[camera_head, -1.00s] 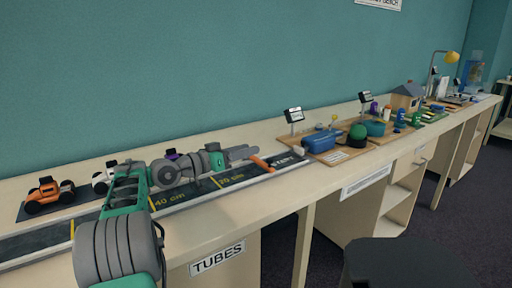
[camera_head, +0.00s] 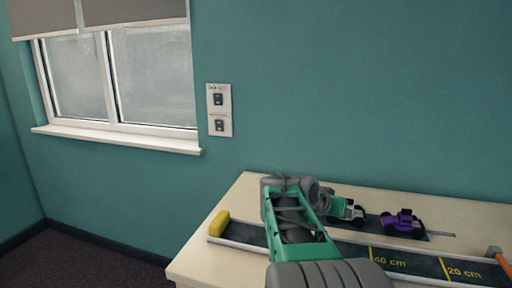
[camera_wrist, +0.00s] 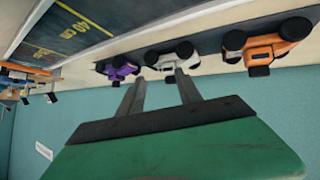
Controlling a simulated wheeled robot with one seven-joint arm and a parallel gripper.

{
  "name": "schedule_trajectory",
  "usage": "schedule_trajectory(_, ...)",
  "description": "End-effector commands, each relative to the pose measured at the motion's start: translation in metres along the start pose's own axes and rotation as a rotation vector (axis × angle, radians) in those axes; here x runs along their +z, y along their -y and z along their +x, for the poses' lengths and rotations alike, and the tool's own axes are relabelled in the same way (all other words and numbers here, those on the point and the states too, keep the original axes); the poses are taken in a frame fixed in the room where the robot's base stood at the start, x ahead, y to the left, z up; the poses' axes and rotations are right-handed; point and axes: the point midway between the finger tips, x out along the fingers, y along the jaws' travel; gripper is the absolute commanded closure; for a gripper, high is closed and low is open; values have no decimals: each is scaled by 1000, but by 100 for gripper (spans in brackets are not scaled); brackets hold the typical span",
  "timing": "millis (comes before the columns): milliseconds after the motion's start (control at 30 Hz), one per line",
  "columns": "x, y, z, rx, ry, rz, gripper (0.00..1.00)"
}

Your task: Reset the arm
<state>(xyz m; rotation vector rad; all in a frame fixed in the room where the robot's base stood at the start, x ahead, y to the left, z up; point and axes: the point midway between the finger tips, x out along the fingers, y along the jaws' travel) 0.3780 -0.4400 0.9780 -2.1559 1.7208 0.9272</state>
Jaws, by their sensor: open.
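My gripper (camera_wrist: 160,80) shows in the wrist view with its two grey fingers apart and nothing between them. The green-and-grey arm (camera_head: 297,220) reaches over the bench in the head view; the fingers cannot be made out there. In the wrist view, tilted steeply, a white toy car (camera_wrist: 170,55) appears just beyond the fingertips, with a purple car (camera_wrist: 121,68) to its left and an orange car (camera_wrist: 265,47) to its right. I cannot tell whether the fingers touch the white car.
The pale bench (camera_head: 470,212) carries a dark track (camera_head: 415,262) marked in centimetres, with a yellow block (camera_head: 219,222) at its left end. The white car (camera_head: 340,211) and purple car (camera_head: 403,224) stand behind it. A window (camera_head: 120,75) and wall switches (camera_head: 219,110) are behind.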

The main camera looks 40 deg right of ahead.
Motion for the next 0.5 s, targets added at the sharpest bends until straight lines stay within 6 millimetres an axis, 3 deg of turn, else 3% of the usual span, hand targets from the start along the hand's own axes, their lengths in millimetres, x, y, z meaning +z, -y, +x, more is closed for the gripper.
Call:
schedule_trajectory(33,4,28,-38,-97,31,-63,58)
schedule_trajectory(100,29,66,-79,-227,87,-160,58)
schedule_trajectory(233,88,113,-164,-449,188,-366,58)
schedule_trajectory(367,157,127,-251,-649,287,-605,58)
schedule_trajectory(400,178,125,-275,-701,313,-680,58)
schedule_trajectory(500,222,113,-320,-802,366,-842,58)
